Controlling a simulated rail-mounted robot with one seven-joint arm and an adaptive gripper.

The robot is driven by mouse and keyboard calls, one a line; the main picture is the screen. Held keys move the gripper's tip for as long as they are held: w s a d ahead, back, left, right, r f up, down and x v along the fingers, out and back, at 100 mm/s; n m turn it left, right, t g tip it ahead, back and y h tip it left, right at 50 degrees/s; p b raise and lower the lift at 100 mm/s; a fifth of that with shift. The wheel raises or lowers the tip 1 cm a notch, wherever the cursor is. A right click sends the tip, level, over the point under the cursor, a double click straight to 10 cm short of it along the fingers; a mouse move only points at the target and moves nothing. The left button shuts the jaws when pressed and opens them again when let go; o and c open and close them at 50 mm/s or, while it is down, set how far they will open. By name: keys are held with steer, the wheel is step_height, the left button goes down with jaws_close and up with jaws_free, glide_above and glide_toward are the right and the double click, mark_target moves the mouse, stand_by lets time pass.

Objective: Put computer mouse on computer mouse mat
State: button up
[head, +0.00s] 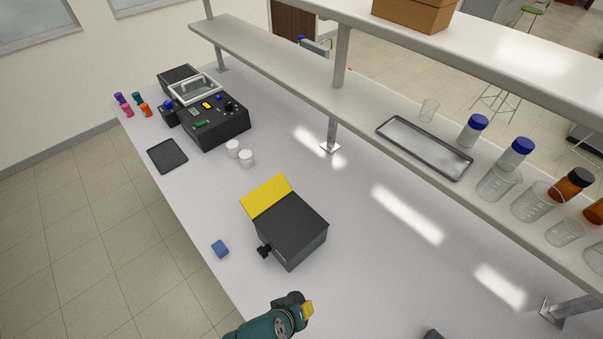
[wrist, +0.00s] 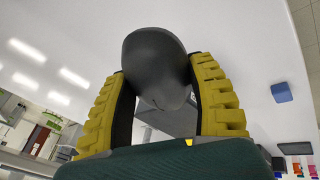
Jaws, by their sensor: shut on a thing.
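The computer mouse is a smooth dark grey rounded body (wrist: 155,62) between the two yellow fingers of my gripper (wrist: 163,85) in the wrist view. In the head view my gripper (head: 305,308) is at the bottom centre, near the bench's front edge, and the mouse cannot be clearly told there. A flat dark square with a thin rim (head: 167,156), possibly the computer mouse mat, lies at the far left of the bench, well away from my gripper.
A dark box with a yellow flap (head: 294,230) and a blue block (head: 220,248) stand between my gripper and the dark square. Two white cups (head: 240,153) and a black control unit (head: 215,120) are near the square. A shelf (head: 300,76) with glassware runs along the back.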

steer(key=shift+s+d+f+m+g+h, duration=0.2)
steer(key=shift+s+d+f+m, duration=0.15)
steer(key=shift+m, duration=0.2)
steer(key=shift+s+d+f+m+g+h, duration=0.15)
steer(key=shift+d+f+m+h, duration=0.1)
steer(key=shift+d+m, duration=0.25)
steer(key=shift+s+m, duration=0.2)
steer(key=shift+m, duration=0.45)
steer(key=shift+f, duration=0.1)
steer(key=shift+w+a+n, duration=0.1)
steer(key=shift+n, duration=0.3)
steer(key=shift+w+a+r+n+y+b, duration=0.25)
steer(key=shift+a+n, duration=0.1)
steer(key=shift+n, duration=0.2)
steer(key=shift+w+a+r+n+y+b, duration=0.15)
steer(key=shift+w+a+n+y+b, duration=0.15)
steer(key=shift+n, duration=0.25)
steer(key=s+a+f+n+t+y+b, duration=0.1)
steer(key=s+a+f+n+y+b, duration=0.1)
steer(key=s+a+f+n+b, duration=0.4)
step_height(320, 180, down, 2)
steer(key=shift+s+a+f+b, duration=0.1)
steer(key=shift+s+a+b, duration=0.55)
steer(key=shift+s+a, duration=0.3)
